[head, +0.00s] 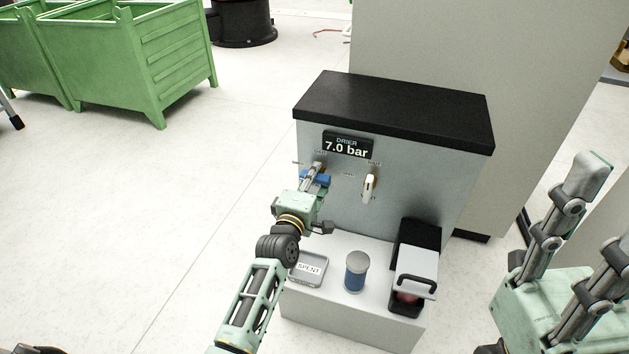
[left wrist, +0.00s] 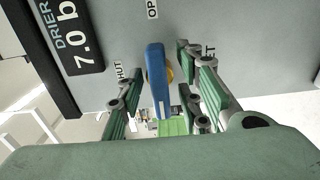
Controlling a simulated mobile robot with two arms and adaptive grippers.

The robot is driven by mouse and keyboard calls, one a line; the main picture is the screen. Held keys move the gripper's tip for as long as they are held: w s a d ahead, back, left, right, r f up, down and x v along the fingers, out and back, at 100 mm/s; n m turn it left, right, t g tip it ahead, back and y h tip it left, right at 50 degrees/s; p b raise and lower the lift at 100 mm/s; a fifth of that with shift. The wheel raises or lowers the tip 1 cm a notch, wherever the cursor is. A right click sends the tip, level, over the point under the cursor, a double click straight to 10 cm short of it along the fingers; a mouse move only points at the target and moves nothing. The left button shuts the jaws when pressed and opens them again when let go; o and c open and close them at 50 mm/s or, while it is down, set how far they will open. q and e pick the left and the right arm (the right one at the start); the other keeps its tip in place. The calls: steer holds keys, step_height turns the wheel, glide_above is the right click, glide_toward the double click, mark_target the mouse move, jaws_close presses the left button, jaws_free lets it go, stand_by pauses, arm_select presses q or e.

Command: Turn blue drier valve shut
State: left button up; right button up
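The blue drier valve handle (head: 321,179) is on the front panel of the grey drier cabinet, below the display, and lies roughly sideways. My left gripper (head: 315,177) is at it and partly hides it in the head view. In the left wrist view, the blue handle (left wrist: 157,80) with its brass hub stands between the two spread fingers of the left gripper (left wrist: 162,95). Gaps show on both sides, so the gripper looks open and not clamped. Partly readable SHUT and OPEN labels sit around the handle. My right gripper (head: 592,225) is at the right edge, its fingers apart and empty.
The display (head: 347,146) reads 7.0 bar. A white handle (head: 369,188) is right of the blue one. Below, on a white ledge, are a SPENT tray (head: 309,280), a blue canister (head: 355,275) and a black-and-white container (head: 414,268). Green crates (head: 170,60) stand far left.

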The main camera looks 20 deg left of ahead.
arm_select(q)
jaws_close()
